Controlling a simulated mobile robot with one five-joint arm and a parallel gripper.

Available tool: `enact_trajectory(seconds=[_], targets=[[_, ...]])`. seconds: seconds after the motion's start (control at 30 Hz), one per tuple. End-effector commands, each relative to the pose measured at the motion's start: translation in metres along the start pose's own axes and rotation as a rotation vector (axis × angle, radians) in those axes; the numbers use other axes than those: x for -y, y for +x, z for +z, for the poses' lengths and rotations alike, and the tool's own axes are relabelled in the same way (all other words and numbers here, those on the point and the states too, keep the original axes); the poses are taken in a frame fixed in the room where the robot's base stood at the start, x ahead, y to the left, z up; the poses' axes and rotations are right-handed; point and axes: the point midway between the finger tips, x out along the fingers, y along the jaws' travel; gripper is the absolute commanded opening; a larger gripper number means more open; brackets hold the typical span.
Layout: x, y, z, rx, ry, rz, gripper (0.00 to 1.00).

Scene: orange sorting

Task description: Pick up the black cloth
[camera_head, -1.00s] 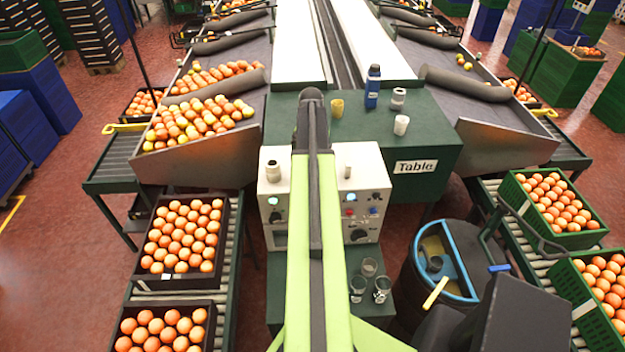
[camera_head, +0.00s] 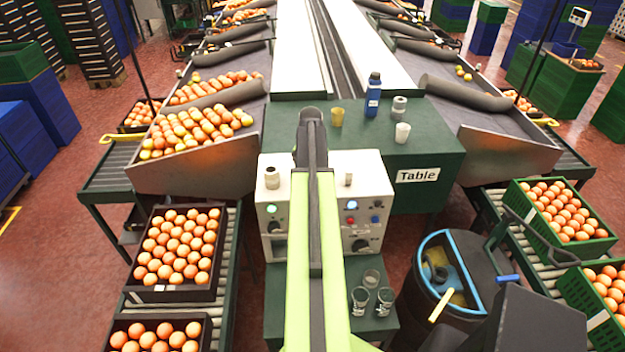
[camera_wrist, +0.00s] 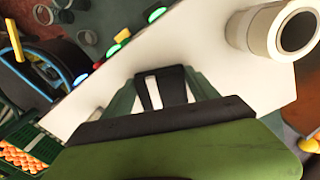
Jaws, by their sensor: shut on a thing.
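In the wrist view my gripper (camera_wrist: 163,86) reaches over a white box top, with its two greenish fingers close together. A small dark piece (camera_wrist: 174,88) sits between the fingers, and I take it for the black cloth. A pale narrow strip shows beside it. Its full shape is hidden, and I cannot tell whether it touches the box. In the head view my own arm covers the gripper, and no black cloth shows there.
The white control box (camera_head: 372,185) carries a grey-white cylinder (camera_head: 272,178) and a small pale cylinder. Behind it a green table (camera_head: 440,150) holds a blue bottle (camera_head: 373,95) and cups. Glasses (camera_head: 384,300) stand in front. Orange crates flank both sides, with a dark barrel (camera_head: 430,310) at right.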

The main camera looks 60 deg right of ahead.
Motion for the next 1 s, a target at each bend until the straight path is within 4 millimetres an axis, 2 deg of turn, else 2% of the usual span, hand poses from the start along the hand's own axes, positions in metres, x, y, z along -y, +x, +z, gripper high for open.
enact_trajectory(seconds=[0.03,0.2,0.23,0.27,0.57,0.83,1.0], targets=[[0.0,0.0,0.0,0.0,0.0,0.0,0.49],[0.0,0.0,0.0,0.0,0.0,0.0,0.27],[0.0,0.0,0.0,0.0,0.0,0.0,0.27],[0.0,0.0,0.0,0.0,0.0,0.0,0.21],[0.001,-0.009,0.0,0.0,-0.001,0.0,0.21],[0.001,-0.05,0.0,0.0,-0.001,0.0,0.21],[-0.037,-0.07,0.007,0.0,0.004,0.0,0.21]])
